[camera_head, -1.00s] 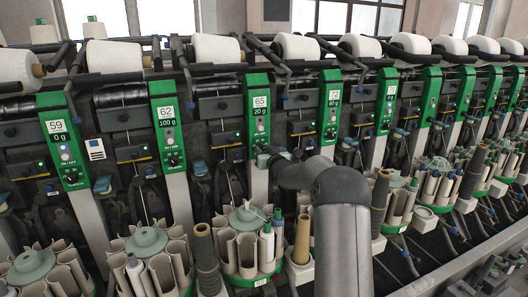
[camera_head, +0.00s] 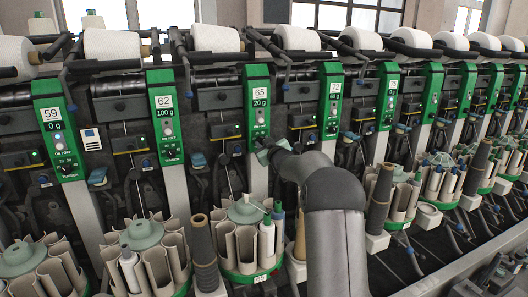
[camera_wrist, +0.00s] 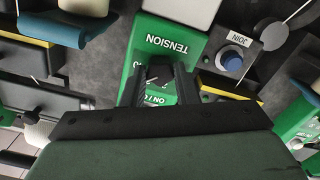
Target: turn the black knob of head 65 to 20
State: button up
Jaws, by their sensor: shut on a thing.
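Head 65's green panel (camera_head: 258,100) stands near the middle of the head view, with a "65" label and a display (camera_head: 260,103) that reads 20 g. My gripper (camera_wrist: 158,80) is at the lower part of this panel and hides the knob in the head view. In the wrist view the panel appears upside down, with the word TENSION (camera_wrist: 167,44) above the fingers. The black knob (camera_wrist: 157,74) sits between my two dark fingers, and the gripper is shut on it. The knob's pointer and most of its scale are hidden.
Head 62 (camera_head: 166,115) reads 100 g at left and head 72 (camera_head: 332,100) stands at right. A blue JOIN button (camera_wrist: 232,62) is close beside the panel. Bobbin magazines (camera_head: 245,240) stand below, and white yarn cones (camera_head: 215,38) line the top.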

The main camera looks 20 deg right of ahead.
jog(key=shift+n+b, duration=4.3)
jog(key=shift+n, duration=3.1)
jog(key=o, duration=1)
jog(key=s+b, duration=0.2)
jog(key=s, duration=1.5)
jog(key=shift+s+a, duration=0.25)
